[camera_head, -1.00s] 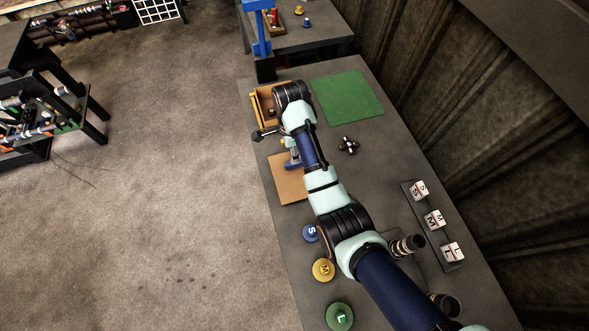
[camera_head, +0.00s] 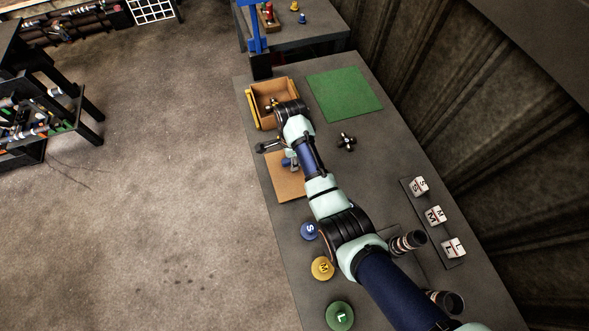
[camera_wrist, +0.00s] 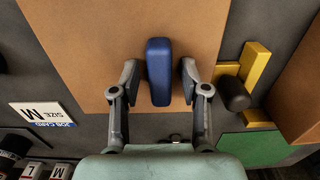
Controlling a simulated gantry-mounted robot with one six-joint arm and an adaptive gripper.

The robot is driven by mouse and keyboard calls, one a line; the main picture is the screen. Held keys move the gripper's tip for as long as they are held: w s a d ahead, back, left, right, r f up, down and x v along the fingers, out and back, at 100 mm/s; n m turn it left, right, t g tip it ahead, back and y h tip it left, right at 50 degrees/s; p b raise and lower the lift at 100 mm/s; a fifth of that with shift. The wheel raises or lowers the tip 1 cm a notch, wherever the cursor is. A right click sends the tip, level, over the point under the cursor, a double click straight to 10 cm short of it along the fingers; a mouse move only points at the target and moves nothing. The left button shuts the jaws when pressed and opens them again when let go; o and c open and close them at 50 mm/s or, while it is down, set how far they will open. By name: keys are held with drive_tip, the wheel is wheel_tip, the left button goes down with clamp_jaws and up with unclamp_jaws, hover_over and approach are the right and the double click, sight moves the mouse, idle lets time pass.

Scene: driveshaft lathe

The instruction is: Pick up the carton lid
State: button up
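The carton lid (camera_head: 291,187) is a flat brown board on the table, partly hidden by my arm in the head view. It fills the upper middle of the wrist view (camera_wrist: 80,50). Its blue upright handle (camera_wrist: 159,70) stands between the two fingers of my gripper (camera_wrist: 158,82). The gripper is open, with a narrow gap showing on both sides of the handle. The open brown carton (camera_head: 285,89) stands just beyond the lid, with a small object inside that is hard to make out.
Yellow brackets (camera_wrist: 257,65) flank the carton. A green mat (camera_head: 345,94) and a dark cross-shaped part (camera_head: 346,142) lie to the right. Blue (camera_head: 309,231), yellow (camera_head: 322,268) and green (camera_head: 340,316) discs line the near left edge. White size blocks (camera_head: 434,215) stand on the right.

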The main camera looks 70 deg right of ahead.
clamp_jaws()
drive_tip(key=shift+r, duration=0.1)
wheel_tip(320, 180, up, 20)
drive_tip(key=p, duration=1.1)
drive_tip(key=shift+w+a, duration=0.1)
